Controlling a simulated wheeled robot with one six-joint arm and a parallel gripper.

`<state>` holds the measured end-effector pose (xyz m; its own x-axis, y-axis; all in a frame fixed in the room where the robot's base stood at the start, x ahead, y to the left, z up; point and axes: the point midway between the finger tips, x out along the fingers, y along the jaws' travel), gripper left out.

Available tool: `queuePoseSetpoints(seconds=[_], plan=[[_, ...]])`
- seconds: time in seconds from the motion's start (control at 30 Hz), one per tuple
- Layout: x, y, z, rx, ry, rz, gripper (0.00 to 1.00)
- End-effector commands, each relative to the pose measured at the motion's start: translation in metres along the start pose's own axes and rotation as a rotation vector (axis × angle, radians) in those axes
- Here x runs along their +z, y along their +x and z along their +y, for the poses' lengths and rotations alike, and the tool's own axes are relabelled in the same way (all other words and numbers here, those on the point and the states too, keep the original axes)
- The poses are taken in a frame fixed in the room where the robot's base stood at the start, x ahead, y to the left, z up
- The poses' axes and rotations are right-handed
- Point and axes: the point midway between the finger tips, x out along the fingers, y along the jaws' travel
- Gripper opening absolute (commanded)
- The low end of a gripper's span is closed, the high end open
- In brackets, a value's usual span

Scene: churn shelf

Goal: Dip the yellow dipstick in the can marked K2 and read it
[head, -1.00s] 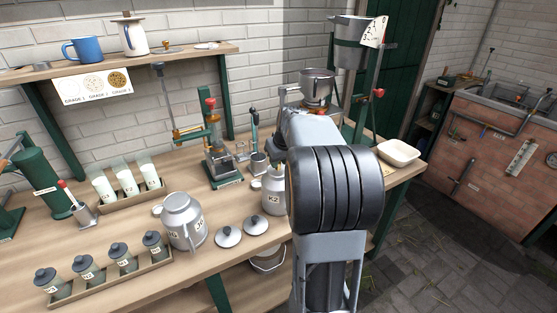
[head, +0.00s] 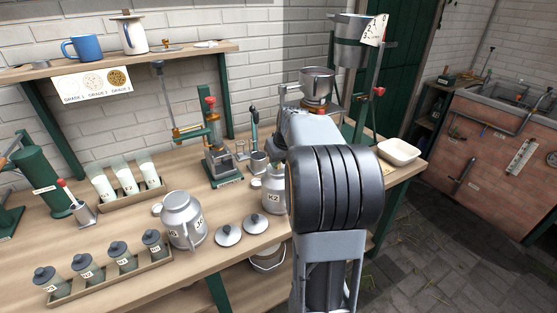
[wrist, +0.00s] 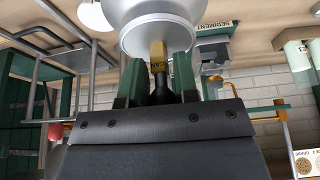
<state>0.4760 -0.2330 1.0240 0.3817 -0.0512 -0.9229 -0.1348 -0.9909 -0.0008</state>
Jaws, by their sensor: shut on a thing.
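The K2 can (head: 273,197) is a grey metal can on the bench, its right part hidden by my arm in the head view. In the wrist view, a silver can with a round rim (wrist: 135,45) fills the top middle; its label does not show there. My gripper (wrist: 158,82) is shut on the dark handle of the yellow dipstick (wrist: 158,54). The dipstick's yellow part overlaps the can's rim; how far it is inside the mouth I cannot tell. The head view hides my gripper behind my arm.
Left of K2 stand a larger can (head: 181,220) and two loose lids (head: 228,235). A green stand (head: 221,165) with a red knob is behind them. Lidded jars sit in a front tray (head: 110,277). A white dish (head: 399,152) lies at the bench's right end.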

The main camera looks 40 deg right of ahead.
Motion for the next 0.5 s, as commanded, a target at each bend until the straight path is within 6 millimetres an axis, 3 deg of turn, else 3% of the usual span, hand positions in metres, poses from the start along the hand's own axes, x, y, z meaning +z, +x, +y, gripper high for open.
queuePoseSetpoints(seconds=[0.5], plan=[[-0.022,-0.052,0.0,0.001,0.0,0.002,0.0]])
